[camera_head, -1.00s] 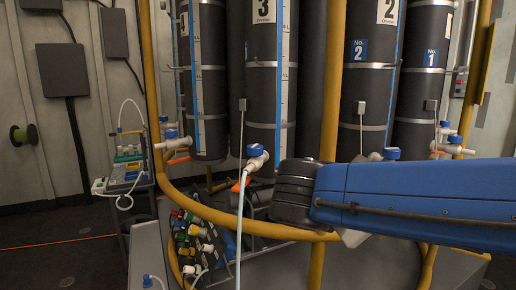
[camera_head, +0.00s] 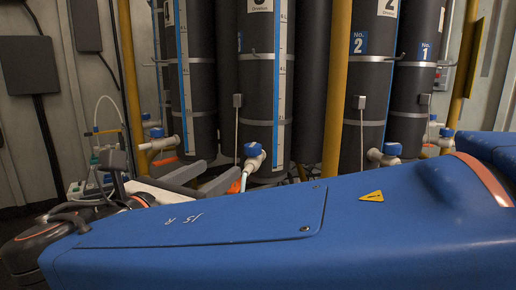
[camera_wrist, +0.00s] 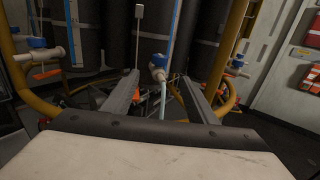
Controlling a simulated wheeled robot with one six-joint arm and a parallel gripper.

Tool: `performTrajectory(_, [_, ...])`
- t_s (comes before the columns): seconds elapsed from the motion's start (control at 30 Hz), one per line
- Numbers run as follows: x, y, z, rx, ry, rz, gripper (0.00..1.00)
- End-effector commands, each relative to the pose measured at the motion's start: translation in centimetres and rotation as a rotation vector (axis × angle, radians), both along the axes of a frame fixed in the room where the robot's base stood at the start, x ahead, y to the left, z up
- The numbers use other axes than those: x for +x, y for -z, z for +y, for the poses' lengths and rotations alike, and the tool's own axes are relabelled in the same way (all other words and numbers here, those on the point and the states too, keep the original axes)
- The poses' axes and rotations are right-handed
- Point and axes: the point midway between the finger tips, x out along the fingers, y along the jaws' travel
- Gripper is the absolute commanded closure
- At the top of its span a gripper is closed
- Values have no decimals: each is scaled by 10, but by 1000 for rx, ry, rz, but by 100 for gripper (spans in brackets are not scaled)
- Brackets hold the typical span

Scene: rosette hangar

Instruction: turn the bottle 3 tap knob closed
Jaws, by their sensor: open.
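Bottle 3 (camera_head: 257,75) is the dark cylinder in the middle of the head view, its number label cut off at the top. Its tap has a blue knob (camera_head: 252,149) on a white body. In the wrist view the same blue knob (camera_wrist: 157,61) is nearly centred, with a pale tube (camera_wrist: 162,95) hanging below. My gripper (camera_head: 222,168) is open, with its two grey fingers reaching toward the tap from the lower left. In the wrist view my gripper (camera_wrist: 159,80) has a finger on each side of the tap. I cannot tell if either touches it.
Other taps with blue knobs stand at left (camera_head: 156,133) and right (camera_head: 392,149). A yellow upright pipe (camera_head: 337,90) rises right of bottle 3. Yellow curved rails (camera_wrist: 35,100) flank the gripper. My blue arm hides much of the lower head view.

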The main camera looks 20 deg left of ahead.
Motion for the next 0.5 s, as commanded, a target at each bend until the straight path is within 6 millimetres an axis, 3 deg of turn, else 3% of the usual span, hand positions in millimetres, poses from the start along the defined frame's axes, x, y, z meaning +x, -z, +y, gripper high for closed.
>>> performTrajectory(0.17, [16, 0, -2, 0, 1, 0, 48])
performTrajectory(0.5, [71, 0, -9, 1, 3, 0, 48])
